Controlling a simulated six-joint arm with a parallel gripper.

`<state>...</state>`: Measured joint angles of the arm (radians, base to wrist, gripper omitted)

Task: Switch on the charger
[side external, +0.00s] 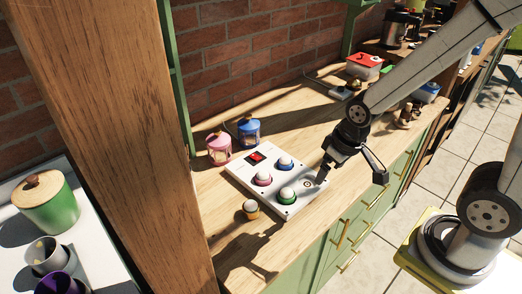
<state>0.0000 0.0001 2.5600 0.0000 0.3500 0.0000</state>
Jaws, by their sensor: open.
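A white, flat charger panel (270,178) lies on the wooden worktop, with a dark window showing red (256,157) at its back left corner. A blue-based piece (285,163), a pink-based piece (263,178) and a green-based piece (287,196), each with a white dome, sit on the panel. A small round dark-ringed feature (308,184) is at its right end. My gripper (352,172) is open and empty. One finger is over or close beside the panel's right end; I cannot tell whether it touches. The other finger is farther right, near the worktop's front edge.
A pink lantern (219,149) and a blue lantern (248,132) stand behind the panel. A yellow-based piece with a white dome (251,209) stands in front. A thick wooden post (120,130) rises at left. A red-lidded box (364,66) is at the back.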

